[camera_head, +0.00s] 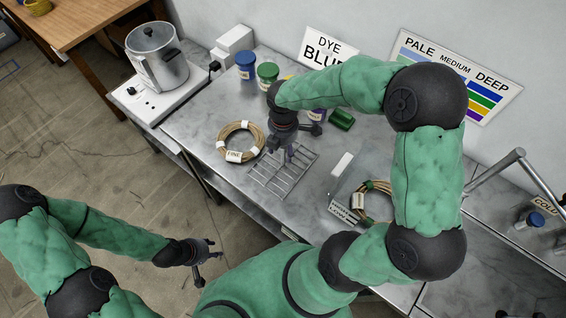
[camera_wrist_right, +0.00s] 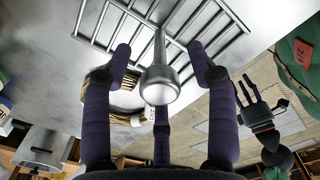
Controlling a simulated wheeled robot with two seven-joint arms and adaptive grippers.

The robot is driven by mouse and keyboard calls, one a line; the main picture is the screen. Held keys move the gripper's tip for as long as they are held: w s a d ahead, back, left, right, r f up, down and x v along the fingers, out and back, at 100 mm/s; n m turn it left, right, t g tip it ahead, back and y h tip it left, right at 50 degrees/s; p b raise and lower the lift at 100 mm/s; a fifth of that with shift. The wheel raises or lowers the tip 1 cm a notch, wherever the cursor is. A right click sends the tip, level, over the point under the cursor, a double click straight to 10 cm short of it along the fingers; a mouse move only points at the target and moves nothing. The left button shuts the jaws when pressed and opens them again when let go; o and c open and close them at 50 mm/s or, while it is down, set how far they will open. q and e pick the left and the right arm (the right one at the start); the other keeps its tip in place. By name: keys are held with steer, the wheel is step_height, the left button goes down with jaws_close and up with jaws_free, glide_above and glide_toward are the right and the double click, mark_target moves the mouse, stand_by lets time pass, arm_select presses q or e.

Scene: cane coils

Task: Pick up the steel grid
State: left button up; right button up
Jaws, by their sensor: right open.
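The steel grid (camera_head: 268,180) lies flat on the grey worktop. An upright post with a rounded knob (camera_wrist_right: 160,85) rises from its middle in the right wrist view, where the grid's bars (camera_wrist_right: 97,22) also show. My right gripper (camera_head: 290,152) is over the grid, pointing down. Its purple fingers (camera_wrist_right: 162,80) are spread around the knob, with visible gaps on both sides. My left gripper (camera_head: 207,264) is open and empty, away from the worktop at the lower left; it also shows in the wrist view (camera_wrist_right: 262,108).
A cane coil (camera_head: 240,142) with a paper label lies left of the grid; another coil (camera_head: 377,203) lies to the right by a clear-sided holder. Blue (camera_head: 246,66) and green (camera_head: 267,75) jars stand behind. A steel pot (camera_head: 157,58) stands on a white heater at the left.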

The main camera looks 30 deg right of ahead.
jaws_close()
steer(key=shift+r, duration=0.1)
